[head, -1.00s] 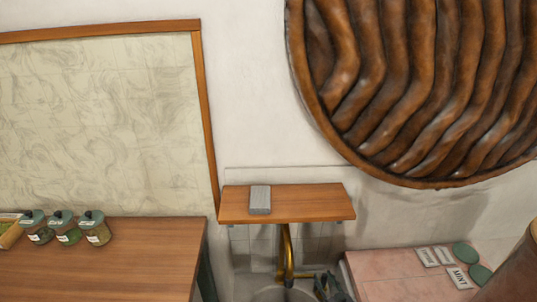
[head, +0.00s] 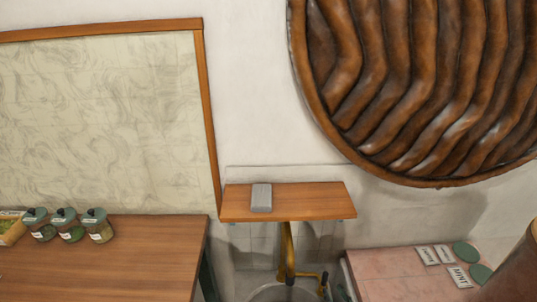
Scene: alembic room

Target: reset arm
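Only a small dark piece at the bottom edge, right of the brass tap, looks like the tip of my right gripper (head: 342,292). Most of it is below the picture, so I cannot tell whether it is open or shut. My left gripper is not in view. I see nothing held.
A wooden shelf (head: 310,202) with a grey block (head: 261,198) is above the brass tap (head: 287,255) and basin. A wooden table (head: 110,255) with several lidded jars (head: 70,228) is left. A pink counter (head: 395,272) with labels and green discs is right.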

